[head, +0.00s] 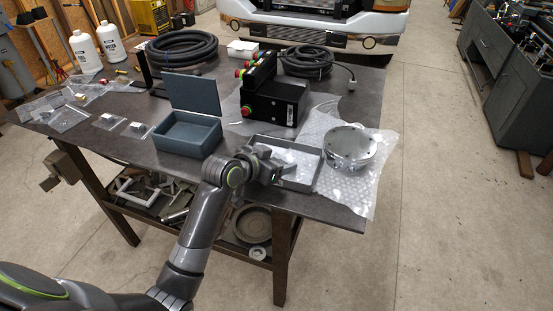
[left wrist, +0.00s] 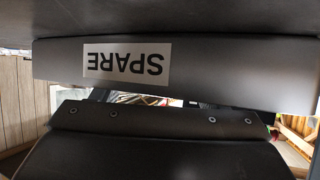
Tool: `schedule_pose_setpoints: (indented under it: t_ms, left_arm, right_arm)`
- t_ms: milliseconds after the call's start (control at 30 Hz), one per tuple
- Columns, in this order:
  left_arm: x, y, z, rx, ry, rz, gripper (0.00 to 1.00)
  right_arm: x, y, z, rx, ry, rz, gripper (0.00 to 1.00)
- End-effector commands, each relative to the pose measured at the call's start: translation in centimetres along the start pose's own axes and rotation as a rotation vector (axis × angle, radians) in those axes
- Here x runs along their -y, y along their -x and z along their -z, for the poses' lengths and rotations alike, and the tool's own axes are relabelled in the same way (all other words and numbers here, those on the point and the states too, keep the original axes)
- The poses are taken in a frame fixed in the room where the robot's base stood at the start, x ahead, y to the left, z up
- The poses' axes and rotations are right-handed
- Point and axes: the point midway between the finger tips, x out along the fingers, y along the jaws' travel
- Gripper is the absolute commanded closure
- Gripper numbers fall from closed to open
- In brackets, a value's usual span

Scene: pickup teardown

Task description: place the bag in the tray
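The grey shallow tray (head: 312,170) lies near the table's front edge, right of the open box. My left gripper (head: 277,170) is at the tray's left part and hides some of it; I cannot tell whether its fingers are open, or whether it holds anything. Several clear bags with small parts lie at the table's left, including one bag (head: 107,121) and another bag (head: 138,129) left of the box. In the left wrist view a dark wall with an upside-down SPARE label (left wrist: 127,64) fills the upper part; no bag or fingertips are clear there. My right gripper is out of view.
An open grey box (head: 188,134) with a raised lid stands left of the tray. A black control box (head: 273,103) is behind it. A chrome disc (head: 349,146) on bubble wrap (head: 345,188) is close on the right. Coiled hoses (head: 182,50) and white bottles (head: 85,52) stand farther back.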

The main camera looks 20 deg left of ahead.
Motion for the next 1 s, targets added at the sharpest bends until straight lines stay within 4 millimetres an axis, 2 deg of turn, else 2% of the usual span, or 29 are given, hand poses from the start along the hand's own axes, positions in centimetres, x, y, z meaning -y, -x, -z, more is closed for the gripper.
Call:
schedule_pose_setpoints:
  t_ms: [333, 467, 1000]
  left_arm:
    - [0.0, 0.1, 0.2, -0.001, -0.001, 0.000, 0.28]
    - [0.1, 0.9, 0.3, 0.000, -0.001, 0.001, 0.28]
    - [0.1, 10.1, 0.3, 0.000, -0.004, 0.002, 0.28]
  right_arm:
    - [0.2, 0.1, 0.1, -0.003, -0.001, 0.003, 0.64]
    - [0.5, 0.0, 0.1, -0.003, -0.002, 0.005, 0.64]
    - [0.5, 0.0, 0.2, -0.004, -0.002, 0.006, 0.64]
